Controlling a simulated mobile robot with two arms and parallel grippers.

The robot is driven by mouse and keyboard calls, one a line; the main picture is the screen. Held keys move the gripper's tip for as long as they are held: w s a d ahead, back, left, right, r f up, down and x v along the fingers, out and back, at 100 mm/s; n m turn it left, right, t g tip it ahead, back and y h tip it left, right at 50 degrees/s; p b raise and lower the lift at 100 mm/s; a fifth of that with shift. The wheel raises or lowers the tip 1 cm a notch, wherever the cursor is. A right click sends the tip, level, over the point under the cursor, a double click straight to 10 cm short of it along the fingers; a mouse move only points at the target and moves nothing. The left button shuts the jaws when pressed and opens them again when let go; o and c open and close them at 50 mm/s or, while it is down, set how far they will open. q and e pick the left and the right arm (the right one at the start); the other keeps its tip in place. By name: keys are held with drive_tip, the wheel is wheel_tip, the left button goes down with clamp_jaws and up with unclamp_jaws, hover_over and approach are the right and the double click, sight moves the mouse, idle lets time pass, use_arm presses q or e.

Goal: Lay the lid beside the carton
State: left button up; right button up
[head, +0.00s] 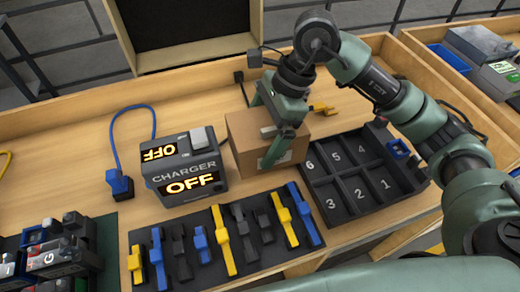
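A brown cardboard carton (243,152) stands on the wooden bench, right of the charger box. A white label is partly visible low on its front. I cannot make out the lid as a separate piece from the carton's top. My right gripper (276,146) reaches down over the carton and hides part of its top and front. Its fingers overlap in this view, so I cannot tell whether they are open, shut or touching the carton. My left gripper is not in view.
The charger (187,175), reading OFF, stands left of the carton. A black numbered tray (345,213) sits to its right, and a mat of clamps (206,272) in front. A yellow object (320,110) lies behind. Bare bench (75,150) shows at the left.

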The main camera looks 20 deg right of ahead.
drive_tip(key=shift+f+p, duration=0.55)
drive_tip(key=shift+f, duration=2.8)
drive_tip(key=shift+f, duration=0.2)
drive_tip(key=o, duration=1)
drive_tip(key=shift+c, duration=0.2)
drive_tip(key=shift+r, duration=0.1)
